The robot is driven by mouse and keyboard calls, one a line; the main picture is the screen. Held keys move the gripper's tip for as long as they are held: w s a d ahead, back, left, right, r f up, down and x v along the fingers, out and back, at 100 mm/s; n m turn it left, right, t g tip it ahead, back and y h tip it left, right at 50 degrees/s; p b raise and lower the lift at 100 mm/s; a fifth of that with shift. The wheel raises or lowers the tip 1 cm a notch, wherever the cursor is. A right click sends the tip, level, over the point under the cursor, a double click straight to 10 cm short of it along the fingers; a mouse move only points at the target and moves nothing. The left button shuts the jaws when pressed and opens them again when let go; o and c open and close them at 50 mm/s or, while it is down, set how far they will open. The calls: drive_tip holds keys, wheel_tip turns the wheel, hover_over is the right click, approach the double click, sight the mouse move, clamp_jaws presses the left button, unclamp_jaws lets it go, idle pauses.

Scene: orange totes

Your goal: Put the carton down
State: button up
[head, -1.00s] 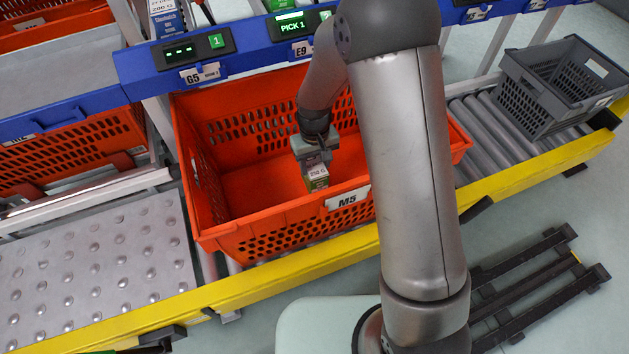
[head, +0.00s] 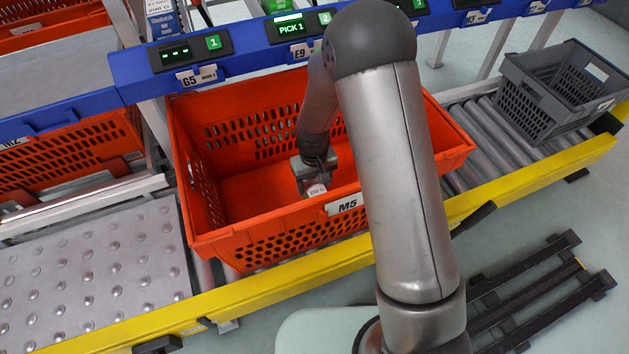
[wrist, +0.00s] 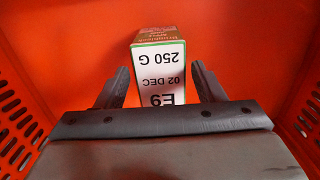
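The carton (head: 316,190) is a small box with a white label, partly hidden by the gripper in the head view. In the wrist view the carton (wrist: 165,85) shows a label reading "E9", "02 DEC" and "250 G", with a green and brown face beyond. My gripper (head: 315,177) is down inside the orange tote marked M5 (head: 230,227).
The tote's perforated walls (head: 190,125) surround the gripper, and its floor to the left is empty. A grey crate (head: 545,110) stands on the rollers (head: 480,140) at right. A blue rail with pick displays (head: 290,28) runs behind the tote, a yellow rail (head: 270,278) in front.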

drive_tip(key=shift+o, duration=0.2)
wheel_tip(320, 180, up, 13)
drive_tip(key=p, duration=0.3)
drive_tip(key=shift+w+p, duration=0.25)
drive_tip(key=shift+p, duration=0.15)
drive_tip(key=shift+a+f, duration=0.1)
